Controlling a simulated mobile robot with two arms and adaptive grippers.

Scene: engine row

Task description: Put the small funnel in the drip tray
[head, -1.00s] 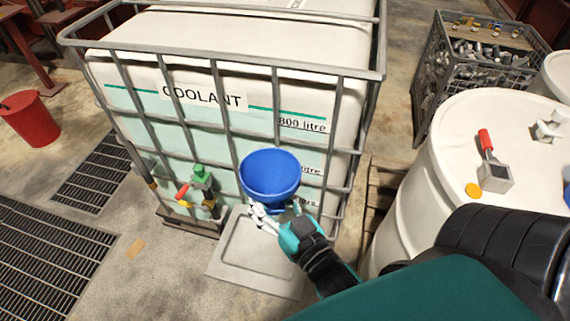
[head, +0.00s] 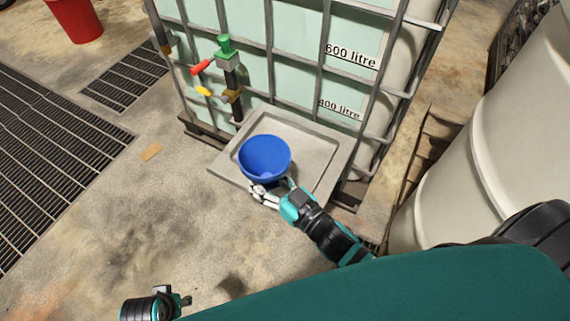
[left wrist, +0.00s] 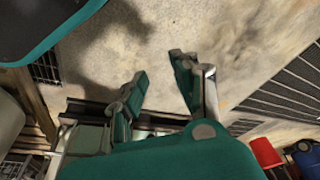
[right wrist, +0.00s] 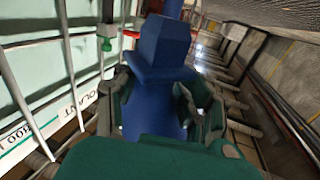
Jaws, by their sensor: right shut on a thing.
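The small funnel (head: 265,157) is blue, with its wide mouth facing up in the head view. My right gripper (head: 270,190) is shut on it, and the funnel shows between the fingers in the right wrist view (right wrist: 160,75). The grey drip tray (head: 313,138) lies on the floor in front of the coolant tank. In the head view the funnel overlaps the tray's left part; its height above the tray I cannot tell. My left gripper (left wrist: 160,85) is open and empty in its wrist view, with floor between its fingers; part of the left arm shows at the bottom of the head view.
The caged coolant tank (head: 290,60) stands behind the tray, its valve (head: 229,65) with red handle above the tray's back left. A white drum (head: 490,140) stands at right. Floor grates (head: 50,150) and a red bucket (head: 75,18) are at left. Floor left of the tray is mostly clear.

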